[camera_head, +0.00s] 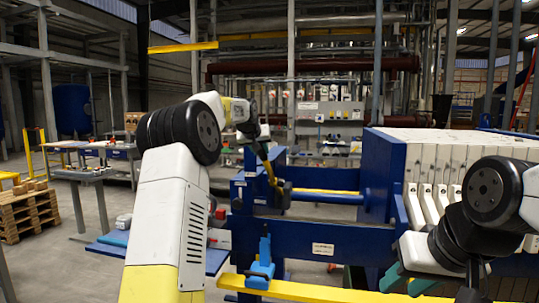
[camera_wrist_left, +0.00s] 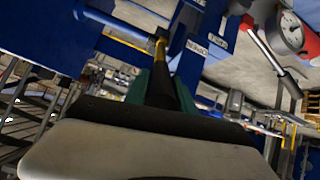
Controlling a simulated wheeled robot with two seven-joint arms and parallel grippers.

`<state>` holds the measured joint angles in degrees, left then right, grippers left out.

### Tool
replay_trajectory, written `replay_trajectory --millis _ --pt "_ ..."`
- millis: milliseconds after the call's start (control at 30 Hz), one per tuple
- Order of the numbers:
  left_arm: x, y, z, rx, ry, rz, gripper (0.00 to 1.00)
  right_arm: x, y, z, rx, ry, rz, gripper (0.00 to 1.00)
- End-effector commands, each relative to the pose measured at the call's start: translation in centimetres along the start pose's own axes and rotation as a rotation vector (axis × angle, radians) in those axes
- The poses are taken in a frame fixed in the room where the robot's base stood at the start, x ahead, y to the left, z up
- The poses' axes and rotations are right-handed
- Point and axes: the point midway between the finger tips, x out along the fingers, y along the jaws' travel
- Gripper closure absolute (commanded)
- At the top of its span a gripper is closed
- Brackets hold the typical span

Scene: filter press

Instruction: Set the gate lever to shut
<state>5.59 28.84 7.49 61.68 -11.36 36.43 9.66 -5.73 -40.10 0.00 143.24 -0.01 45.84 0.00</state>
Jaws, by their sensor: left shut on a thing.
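The lever has a yellow shaft (camera_head: 270,172) and a black grip, and stands at the blue press frame in the head view. In the left wrist view its yellow shaft (camera_wrist_left: 160,47) runs away from me and its black grip (camera_wrist_left: 161,88) lies between the green fingers. My left gripper (camera_head: 262,143) is shut on the black grip; the fingers are small and partly hidden in the head view. My right gripper (camera_head: 405,282) is at the lower right, its green fingers apart and nothing seen between them.
The blue press frame (camera_head: 325,238) and its pale plates (camera_head: 440,160) fill the right side. A light blue clamp-like part (camera_head: 262,262) stands below the lever.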

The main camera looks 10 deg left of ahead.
Motion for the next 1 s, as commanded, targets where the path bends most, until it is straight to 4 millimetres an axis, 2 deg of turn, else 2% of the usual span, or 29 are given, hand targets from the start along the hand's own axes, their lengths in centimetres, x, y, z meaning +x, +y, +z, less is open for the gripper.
replay_trajectory --millis 500,533,600,633,1000 --pt "-0.25 0.15 -0.95 0.004 0.008 -0.001 1.00 0.00 0.00 0.00 0.000 0.000 0.000 0.64" --pt "-0.26 0.15 -0.97 0.003 0.009 -0.001 0.65 -0.01 0.00 0.00 0.000 0.000 0.000 0.64" --pt "-0.22 0.16 -0.90 0.003 0.007 -0.001 0.51 0.00 0.00 0.00 0.000 0.000 0.000 0.64" --pt "-0.20 0.15 -0.85 0.003 0.006 -0.001 0.48 0.00 0.00 0.00 0.000 0.000 0.000 0.64" --pt "-0.62 0.09 -0.63 0.002 -0.001 -0.002 0.48 0.00 0.00 0.00 0.000 0.000 0.000 0.64"
